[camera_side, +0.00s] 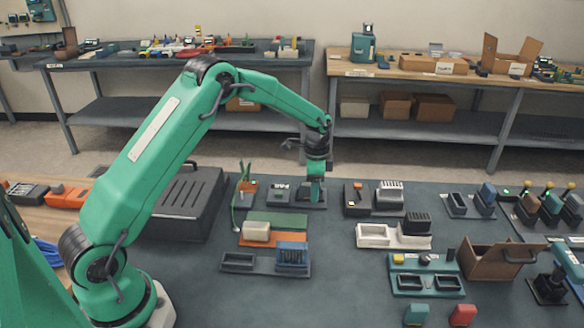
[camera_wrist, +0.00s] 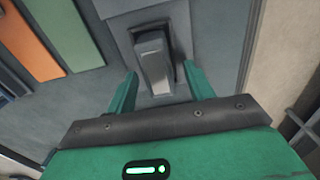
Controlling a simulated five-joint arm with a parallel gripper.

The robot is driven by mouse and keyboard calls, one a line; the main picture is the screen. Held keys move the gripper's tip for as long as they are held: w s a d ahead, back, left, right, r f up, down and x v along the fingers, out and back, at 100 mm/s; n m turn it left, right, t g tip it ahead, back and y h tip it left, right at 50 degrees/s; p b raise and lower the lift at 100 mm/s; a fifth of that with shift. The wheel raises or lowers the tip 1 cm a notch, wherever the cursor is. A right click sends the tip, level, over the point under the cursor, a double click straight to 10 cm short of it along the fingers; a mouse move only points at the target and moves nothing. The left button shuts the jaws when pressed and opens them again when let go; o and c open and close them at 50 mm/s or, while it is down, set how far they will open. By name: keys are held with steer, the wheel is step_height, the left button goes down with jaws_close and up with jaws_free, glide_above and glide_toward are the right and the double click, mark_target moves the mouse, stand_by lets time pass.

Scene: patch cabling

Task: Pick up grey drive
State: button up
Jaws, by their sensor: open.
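A grey block (camera_wrist: 152,52), which looks like the grey drive, stands in a grey base plate (camera_wrist: 125,32) in the wrist view. My gripper (camera_wrist: 162,82) has its two green fingers spread, with the near end of the block between them. I cannot tell whether either finger touches it. In the side view my gripper (camera_side: 316,192) points down over a dark base (camera_side: 306,205) at the middle of the mat. The block itself is mostly hidden behind the gripper there.
A green board (camera_side: 278,220) and an orange tray with a cream block (camera_side: 256,231) lie just in front. A small unit (camera_side: 280,192) stands close on the left, and a dark tray with a finned block (camera_side: 390,193) on the right. Bare mat (camera_side: 330,260) lies in front.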

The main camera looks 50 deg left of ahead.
jaws_close()
steer(key=shift+r, duration=0.15)
steer(key=shift+r, duration=0.5)
steer(key=r, duration=0.3)
steer(key=shift+d+r, duration=0.1)
steer(key=shift+d, duration=0.1)
steer(key=s+d+r, duration=0.4)
steer(key=d+r, duration=0.2)
steer(key=d, duration=0.4)
steer(key=shift+s+r, duration=0.3)
steer(key=shift+s, duration=0.1)
steer(key=shift+d, duration=0.1)
